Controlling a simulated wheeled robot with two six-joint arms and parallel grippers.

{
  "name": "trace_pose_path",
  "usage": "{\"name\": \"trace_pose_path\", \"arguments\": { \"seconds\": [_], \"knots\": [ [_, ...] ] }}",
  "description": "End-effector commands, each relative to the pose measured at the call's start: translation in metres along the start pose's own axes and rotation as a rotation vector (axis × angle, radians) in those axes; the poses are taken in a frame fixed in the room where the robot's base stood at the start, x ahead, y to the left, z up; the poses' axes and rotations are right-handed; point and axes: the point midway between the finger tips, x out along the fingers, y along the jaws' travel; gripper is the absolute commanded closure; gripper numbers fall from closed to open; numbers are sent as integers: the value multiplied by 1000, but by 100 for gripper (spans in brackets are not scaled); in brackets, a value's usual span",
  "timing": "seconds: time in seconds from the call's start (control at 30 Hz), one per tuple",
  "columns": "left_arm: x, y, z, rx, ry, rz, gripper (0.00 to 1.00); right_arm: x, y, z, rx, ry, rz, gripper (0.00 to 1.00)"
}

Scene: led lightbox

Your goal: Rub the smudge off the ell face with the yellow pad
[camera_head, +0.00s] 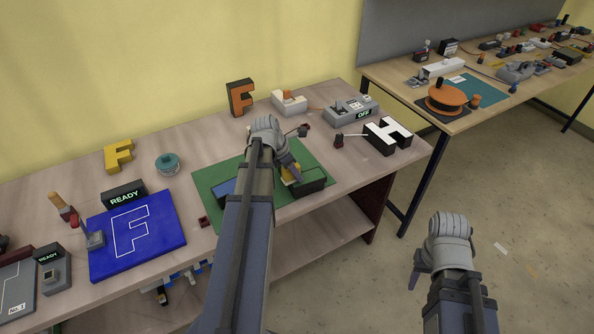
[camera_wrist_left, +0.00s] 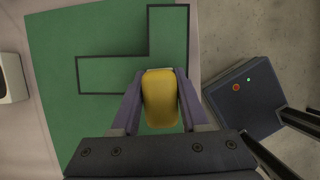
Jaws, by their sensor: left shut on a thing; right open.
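My left gripper (camera_head: 286,168) is over the green mat (camera_head: 209,181), shut on the yellow pad (camera_head: 289,176). In the left wrist view the pad (camera_wrist_left: 160,100) sits between the two fingers. Just beyond it is an ell-shaped outline in dark lines with a green face (camera_wrist_left: 166,42); the pad's tip overlaps its lower right part. No smudge can be made out; the pad and fingers hide part of the face. I cannot tell whether the pad touches it. My right gripper (camera_head: 432,270) is open and empty, off the table's front over the floor.
A white-faced H block (camera_head: 388,136), an orange F block (camera_head: 241,97) and a grey box reading OFF (camera_head: 351,109) stand behind and right. A yellow F (camera_head: 118,155), teal round item (camera_head: 167,164) and blue F board (camera_head: 162,245) are left.

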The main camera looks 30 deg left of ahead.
Motion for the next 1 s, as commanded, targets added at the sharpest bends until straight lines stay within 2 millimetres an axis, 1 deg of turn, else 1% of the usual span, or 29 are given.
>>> {"name": "trace_pose_path", "arguments": {
  "seconds": [0.13,0.27,0.8,1.0],
  "knots": [
    [-1,0,1,0,-1,0,100,-1,0,0,0,0,0,50],
    [-8,0,4,0,-1,0,100,-9,1,0,0,0,0,50],
    [-55,0,24,-1,-1,0,100,-60,6,4,0,0,0,50],
    [-56,0,24,-1,-1,0,100,-60,6,4,0,0,0,50]
  ]
}}
